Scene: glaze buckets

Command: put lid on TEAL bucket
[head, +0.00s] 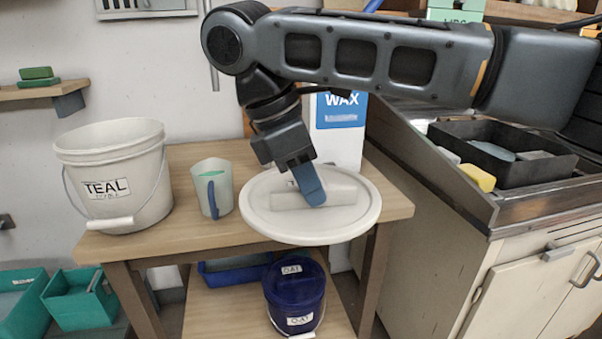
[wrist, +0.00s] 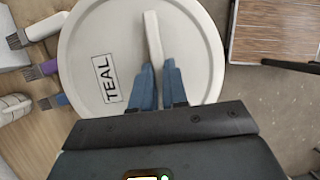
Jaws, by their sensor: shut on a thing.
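The TEAL bucket (head: 113,178) is white with a wire handle and stands upright on the left end of the wooden table. No lid is on it. A round white lid (head: 259,206) is over the right part of the table. Its label reads TEAL in the wrist view (wrist: 84,62). My gripper (head: 309,190) is shut on the lid's raised bar handle (head: 339,190), with its blue fingers on either side of the bar in the wrist view (wrist: 158,70). I cannot tell whether the lid touches the table.
A pitcher with a blue handle (head: 213,188) stands between bucket and lid. A WAX box (head: 341,148) stands behind the lid. A lidded blue OAT bucket (head: 295,294) is on the shelf below. A sink unit (head: 470,190) is at right.

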